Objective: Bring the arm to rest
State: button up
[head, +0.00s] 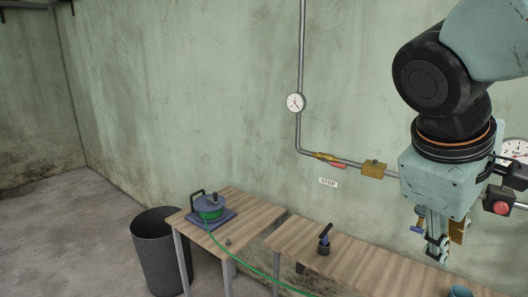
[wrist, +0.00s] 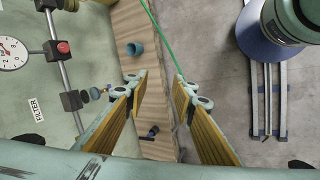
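My arm comes in from the upper right of the head view. My gripper (head: 438,248) points down in front of the wall, above the right-hand wooden bench. In the wrist view my gripper (wrist: 160,88) has its two yellow-padded fingers spread well apart. Nothing is between them; the bench, the green hose and the floor show beyond the gap. In the head view the gripper is seen from the side, and its fingers partly overlap.
Wooden benches (head: 285,238) stand along the wall. A wall pipe (head: 301,50) has a gauge (head: 295,102). A red button box (head: 500,205) sits beside my wrist. A dark bin (head: 160,255) stands left.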

jog(key=s+a+m+t+y, duration=0.1)
jog(key=s+a+m+y, duration=0.3)
jog(key=s+a, duration=0.7)
jog(key=shift+s+a+f+m+y, duration=0.2)
jog(key=shift+s+f+m+y, duration=0.25)
jog(key=shift+s+m, duration=0.7)
jog(key=shift+w, duration=0.15)
